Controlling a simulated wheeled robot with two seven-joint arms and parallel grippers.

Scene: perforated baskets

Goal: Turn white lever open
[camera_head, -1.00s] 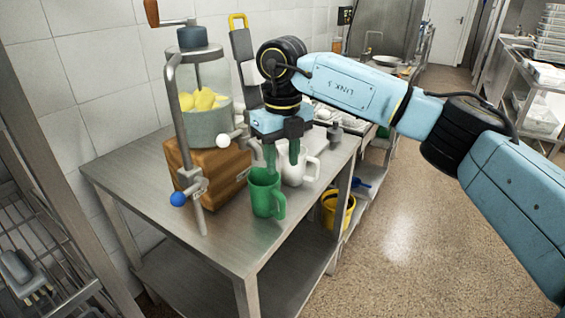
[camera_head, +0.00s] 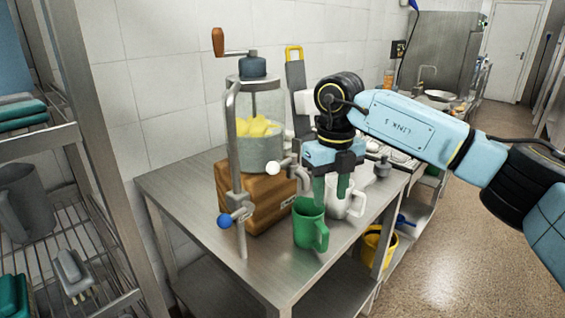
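The white lever knob (camera_head: 273,168) sits on a short metal arm at the front of a juicer-like machine (camera_head: 262,130), which has a clear cylinder holding yellow pieces. A blue knob (camera_head: 225,220) is lower left on the same metal upright. My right gripper (camera_head: 331,188) points down, to the right of the white knob and apart from it. Its two green fingers are spread with a gap between them, and I see nothing held. The fingers overlap the green mug (camera_head: 307,228) and the white mug (camera_head: 354,202) in the picture; contact cannot be told. My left gripper is out of view.
The machine's brown block base (camera_head: 265,203) stands on a steel table (camera_head: 190,210), whose front left is clear. A wire shelf rack (camera_head: 80,240) stands at the left. A yellow bucket (camera_head: 378,245) is below at the right. A tiled wall closes the back.

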